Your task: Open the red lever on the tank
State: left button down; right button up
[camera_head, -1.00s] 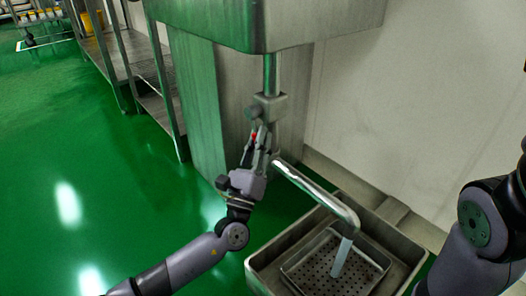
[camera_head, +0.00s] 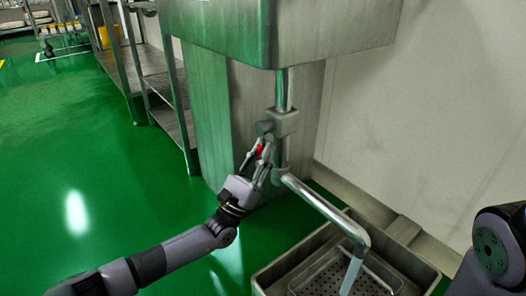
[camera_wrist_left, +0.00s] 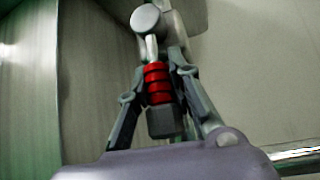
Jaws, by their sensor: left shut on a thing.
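The steel tank (camera_head: 280,35) fills the top middle of the head view. A pipe with a valve block (camera_head: 284,122) comes down from it and bends into a spout (camera_head: 325,208). The red lever (camera_head: 260,149) is at the valve's left side, mostly hidden by the fingers. In the left wrist view the red ridged grip (camera_wrist_left: 158,84) with its dark end sits between the two fingers. My left gripper (camera_head: 262,157) is shut on the red lever. My right gripper is not in view; only part of my right arm shows at the right edge.
Below the spout stands a steel basin (camera_head: 268,282) with a perforated tray (camera_head: 312,275); a pale stream (camera_head: 350,276) runs from the spout end into it. Steel shelving (camera_head: 165,90) stands at the left. The green floor (camera_head: 90,170) at left is clear.

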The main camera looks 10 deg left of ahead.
pick_arm(q)
jog(key=shift+f, duration=0.15)
jog(key=c, duration=1.5)
grip_release()
jog(key=shift+a, duration=0.1)
jog(key=v, duration=1.2)
